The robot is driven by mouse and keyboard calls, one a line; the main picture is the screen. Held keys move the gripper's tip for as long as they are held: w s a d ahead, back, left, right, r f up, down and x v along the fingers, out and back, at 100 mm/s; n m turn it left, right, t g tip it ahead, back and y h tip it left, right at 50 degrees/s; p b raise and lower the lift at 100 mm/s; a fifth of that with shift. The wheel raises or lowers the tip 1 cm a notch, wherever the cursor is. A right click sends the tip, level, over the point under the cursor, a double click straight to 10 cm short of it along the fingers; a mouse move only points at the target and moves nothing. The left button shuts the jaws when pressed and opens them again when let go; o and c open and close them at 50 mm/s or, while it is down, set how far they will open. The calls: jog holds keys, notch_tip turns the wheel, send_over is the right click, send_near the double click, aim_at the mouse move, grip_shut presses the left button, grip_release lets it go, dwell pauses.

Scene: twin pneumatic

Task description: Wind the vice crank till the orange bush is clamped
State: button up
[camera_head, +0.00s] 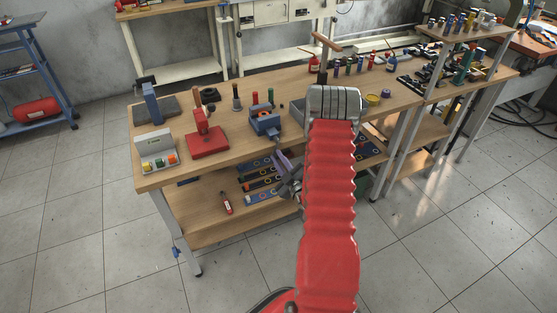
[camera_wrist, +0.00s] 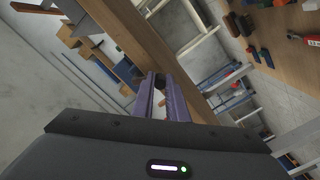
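The blue vice (camera_head: 265,121) stands at the front edge of the workbench, left of my arm. It is too small to make out the orange bush in its jaws. The crank is not clear in either view. My gripper (camera_head: 279,152) has purple fingers that reach up to just below and in front of the vice. In the wrist view the two fingers of my gripper (camera_wrist: 160,85) stand a little apart. A dark round thing (camera_wrist: 160,82) shows between their tips. I cannot tell whether they touch it or whether it is part of the crank.
A red press-like tool (camera_head: 207,139) and a grey tray of coloured parts (camera_head: 158,151) stand left of the vice. Several small pegs and bottles stand behind it. The lower shelf (camera_head: 205,226) holds blue trays. The floor in front is clear.

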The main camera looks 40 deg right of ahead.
jog(key=shift+a, duration=0.1)
grip_shut()
jog(key=shift+f, duration=0.1)
jog(key=shift+a+m, duration=0.15)
jog(key=shift+m, duration=0.15)
